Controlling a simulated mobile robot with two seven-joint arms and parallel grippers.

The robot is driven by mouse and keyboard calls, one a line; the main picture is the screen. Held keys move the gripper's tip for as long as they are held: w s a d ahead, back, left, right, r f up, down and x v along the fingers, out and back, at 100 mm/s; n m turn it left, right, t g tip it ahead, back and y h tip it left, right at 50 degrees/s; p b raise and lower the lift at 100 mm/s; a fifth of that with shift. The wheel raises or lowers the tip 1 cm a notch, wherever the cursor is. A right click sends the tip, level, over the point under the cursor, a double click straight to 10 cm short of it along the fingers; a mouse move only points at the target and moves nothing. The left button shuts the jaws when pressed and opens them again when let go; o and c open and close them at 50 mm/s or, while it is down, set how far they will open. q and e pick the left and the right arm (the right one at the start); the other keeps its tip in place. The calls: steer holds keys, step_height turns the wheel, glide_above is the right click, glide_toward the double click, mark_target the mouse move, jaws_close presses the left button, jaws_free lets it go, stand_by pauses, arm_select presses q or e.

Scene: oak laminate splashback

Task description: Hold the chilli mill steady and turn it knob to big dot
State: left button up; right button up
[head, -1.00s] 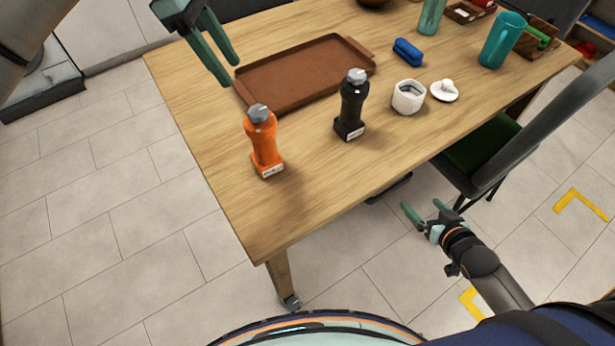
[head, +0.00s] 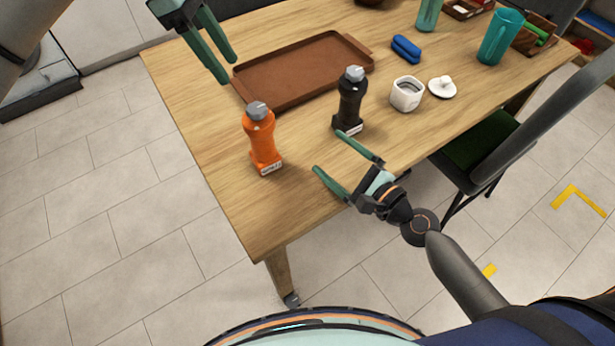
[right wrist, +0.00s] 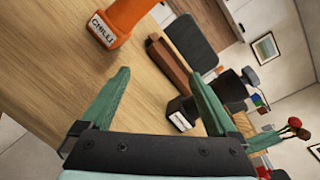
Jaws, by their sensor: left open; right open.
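The chilli mill is the orange mill (head: 261,142) with a grey knob (head: 257,109), standing upright near the table's left front edge. In the right wrist view its base (right wrist: 118,22) carries a label reading CHILLI; its top is out of that view. The big dot on the knob is too small to make out. My left gripper (head: 229,72) is open and empty, above the tray and behind the mill. My right gripper (head: 347,152) is open and empty at the table's front edge, right of the chilli mill; its fingers also show in the right wrist view (right wrist: 160,90).
A black mill (head: 350,100) stands just beyond my right gripper. A brown tray (head: 300,70) lies behind both mills. A chair (head: 480,140) stands at the right.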

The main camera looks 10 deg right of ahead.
mark_target(271, 150)
steer(key=s+a+m, duration=0.1)
steer(key=a+m, duration=0.1)
steer(key=s+a+m+y, duration=0.1)
steer(key=a+m, duration=0.1)
steer(key=s+a+m, duration=0.1)
steer(key=s+m, duration=0.1)
steer(key=shift+a+r+m, duration=0.1)
steer(key=shift+a+m, duration=0.3)
steer(key=shift+s+a+r+m, duration=0.1)
steer(key=shift+s+a+m, duration=0.05)
steer(key=shift+a+m, duration=0.2)
steer(key=shift+a+y, duration=0.15)
steer(key=shift+y, duration=0.25)
steer(key=x, duration=1.2)
